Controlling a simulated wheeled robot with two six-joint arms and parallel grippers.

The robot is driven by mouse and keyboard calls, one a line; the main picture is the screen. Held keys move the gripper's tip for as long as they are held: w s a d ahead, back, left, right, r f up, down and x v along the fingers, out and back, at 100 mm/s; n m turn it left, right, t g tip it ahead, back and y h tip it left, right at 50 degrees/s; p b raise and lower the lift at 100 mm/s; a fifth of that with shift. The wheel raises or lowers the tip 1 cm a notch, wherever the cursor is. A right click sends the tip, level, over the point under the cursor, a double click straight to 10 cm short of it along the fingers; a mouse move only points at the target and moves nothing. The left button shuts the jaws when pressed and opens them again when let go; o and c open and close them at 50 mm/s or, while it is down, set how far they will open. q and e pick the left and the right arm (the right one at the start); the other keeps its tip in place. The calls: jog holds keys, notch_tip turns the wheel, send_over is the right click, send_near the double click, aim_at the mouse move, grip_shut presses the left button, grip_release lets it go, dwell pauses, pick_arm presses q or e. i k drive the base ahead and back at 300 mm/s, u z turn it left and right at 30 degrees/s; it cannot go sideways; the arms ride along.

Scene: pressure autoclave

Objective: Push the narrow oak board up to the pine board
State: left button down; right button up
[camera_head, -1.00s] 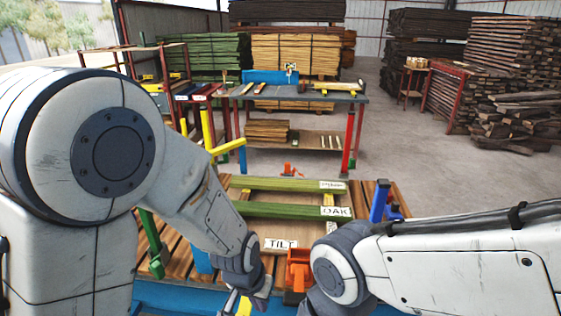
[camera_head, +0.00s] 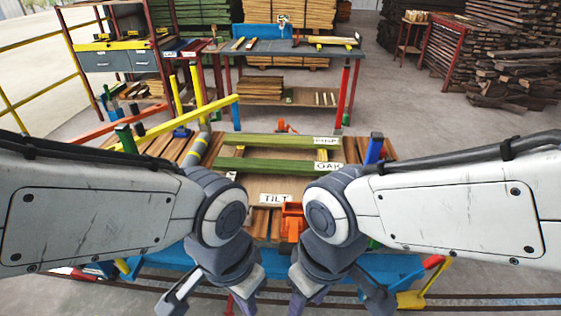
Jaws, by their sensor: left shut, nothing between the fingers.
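The narrow oak board (camera_head: 270,165), green with an OAK label at its right end, lies across the bench. The pine board (camera_head: 265,141), also green with a PINE label, lies parallel beyond it. A gap shows between the two boards, so they are apart. My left gripper (camera_head: 210,298) is shut and empty, low at the front of the picture, well short of the oak board and not touching it. My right gripper (camera_head: 338,298) is low at the front, to the right of the left one; its fingertips are cut off by the picture's edge.
A TILT label (camera_head: 275,198) and an orange block-like fixture (camera_head: 292,222) sit in front of the oak board. A blue post (camera_head: 375,148) stands to the right of the boards. A yellow bar (camera_head: 185,123) slants at the left. A second bench (camera_head: 300,49) stands behind.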

aim_at(234, 164)
jog(key=k, duration=0.6)
jog(key=u, duration=0.55)
jog(key=i, duration=0.5)
jog(key=u, duration=0.45)
jog(key=i, duration=1.2)
jog(key=z, duration=0.7)
